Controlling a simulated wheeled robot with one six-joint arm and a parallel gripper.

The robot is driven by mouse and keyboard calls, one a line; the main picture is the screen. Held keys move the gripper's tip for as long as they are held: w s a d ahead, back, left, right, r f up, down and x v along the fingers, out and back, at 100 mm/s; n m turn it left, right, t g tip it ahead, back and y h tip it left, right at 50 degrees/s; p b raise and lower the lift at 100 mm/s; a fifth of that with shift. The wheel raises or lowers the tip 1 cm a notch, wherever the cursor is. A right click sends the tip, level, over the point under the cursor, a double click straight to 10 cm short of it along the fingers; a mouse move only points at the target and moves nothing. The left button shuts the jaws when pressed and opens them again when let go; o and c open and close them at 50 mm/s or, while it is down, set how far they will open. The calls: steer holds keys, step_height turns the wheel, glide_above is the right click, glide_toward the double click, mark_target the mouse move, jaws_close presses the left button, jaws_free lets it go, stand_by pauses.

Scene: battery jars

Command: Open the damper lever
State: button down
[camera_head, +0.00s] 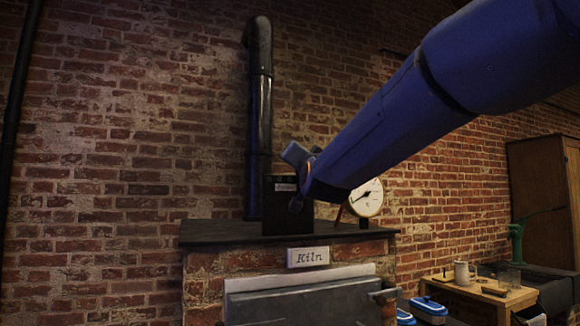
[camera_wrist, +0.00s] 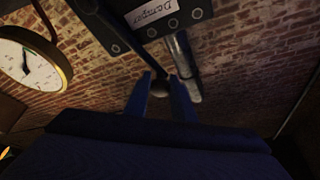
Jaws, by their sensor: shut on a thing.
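The damper box (camera_head: 286,218) is dark, with a small white label, and stands on top of the kiln at the foot of the black pipe. In the wrist view the box (camera_wrist: 172,14) shows its "Damper" label at the top. The damper lever's dark round knob (camera_wrist: 160,90) sits between the two fingers of my gripper (camera_wrist: 161,79), which is shut on it. A dark rod runs up from the knob toward the box. In the head view my blue wrist hides the knob and most of the lever.
A round gauge (camera_head: 367,198) stands on the kiln top (camera_head: 215,233), close right of the box. The black pipe (camera_head: 260,110) rises behind it. The brick wall is close behind.

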steer(key=shift+w+d+r+m+h+b, duration=0.15)
steer(key=shift+w+d+m+h, duration=0.15)
steer(key=shift+d+m, duration=0.25)
steer(key=shift+w+d+f+m+h+b, duration=0.15)
steer(key=shift+d+m+h, duration=0.15)
steer(key=shift+m, duration=0.35)
steer(key=shift+r, duration=0.1)
steer(key=c, duration=1.5)
jaws_free()
steer(key=shift+d, duration=0.15)
steer(key=b+v, duration=0.2)
steer(key=v, duration=0.5)
steer(key=shift+s, duration=0.45)
